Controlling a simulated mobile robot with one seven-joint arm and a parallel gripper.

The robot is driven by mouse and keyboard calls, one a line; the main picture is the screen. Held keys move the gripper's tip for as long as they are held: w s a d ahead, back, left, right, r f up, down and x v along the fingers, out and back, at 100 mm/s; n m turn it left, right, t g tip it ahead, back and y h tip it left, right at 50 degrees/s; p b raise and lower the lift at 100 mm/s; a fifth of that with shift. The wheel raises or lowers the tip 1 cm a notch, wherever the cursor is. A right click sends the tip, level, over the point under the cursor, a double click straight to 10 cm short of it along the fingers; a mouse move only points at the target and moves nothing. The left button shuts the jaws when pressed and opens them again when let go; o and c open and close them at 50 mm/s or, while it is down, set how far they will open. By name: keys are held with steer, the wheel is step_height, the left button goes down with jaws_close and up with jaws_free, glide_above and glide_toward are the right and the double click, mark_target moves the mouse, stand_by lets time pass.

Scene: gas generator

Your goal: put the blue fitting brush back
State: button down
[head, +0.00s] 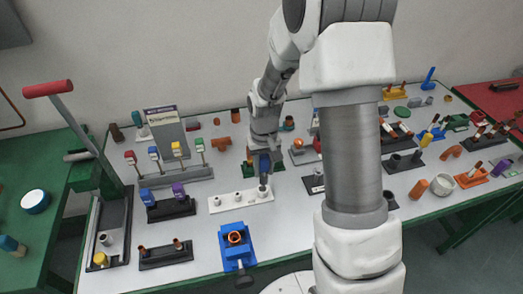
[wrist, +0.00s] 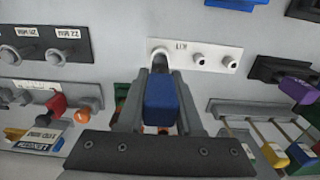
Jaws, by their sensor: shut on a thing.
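My gripper (head: 262,172) is shut on the blue fitting brush, whose blue block-shaped handle (wrist: 160,102) shows between the fingers in the wrist view. The fingers point down at the white holder (head: 222,205), a strip with a row of round sockets. In the wrist view the brush's far end lines up with the socket at the left end of this white holder (wrist: 182,53). In the head view that is the holder's right end.
A black holder (head: 172,210) with blue and purple pieces stands left of the white holder. A blue vise (head: 236,245) stands in front. A grey rack (head: 172,177) with several coloured brushes is behind left. Bare table lies between the vise and the black holders.

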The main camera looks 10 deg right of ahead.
mark_target(263, 182)
steer(key=r+p, duration=0.2)
steer(key=r, duration=0.1)
steer(key=shift+w, duration=0.35)
steer(key=shift+f, duration=0.1)
steer(key=shift+f, duration=0.1)
steer(key=shift+f+b, duration=1.8)
steer(key=shift+f, duration=0.4)
steer(key=shift+f+b, duration=0.25)
steer(key=shift+b, duration=0.1)
steer(key=shift+f+b, duration=2)
steer(key=shift+f, duration=0.55)
steer(key=shift+c, duration=2.4)
jaws_free()
